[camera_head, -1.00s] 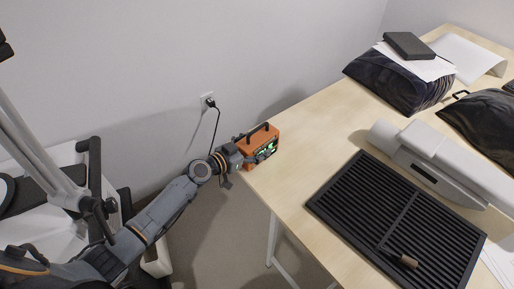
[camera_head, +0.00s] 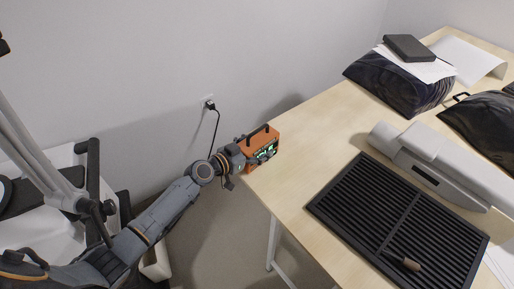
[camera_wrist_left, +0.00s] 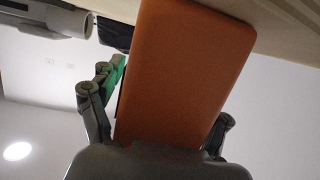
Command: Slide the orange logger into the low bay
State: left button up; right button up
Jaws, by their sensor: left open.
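The low bay cannot be made out. My right gripper is not in view.
A cable (camera_head: 216,125) hangs from a wall socket near my left wrist.

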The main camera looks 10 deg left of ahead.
aim_at(256, 139)
pick_arm(q)
jog(key=c, duration=0.8)
jog(key=shift+w+r+p, duration=0.1)
jog(key=shift+r+p, duration=1.2)
jog(key=shift+r, duration=0.5)
jog(key=shift+a+r, duration=0.15)
jog(key=shift+r, duration=0.25)
jog(key=shift+f, duration=0.2)
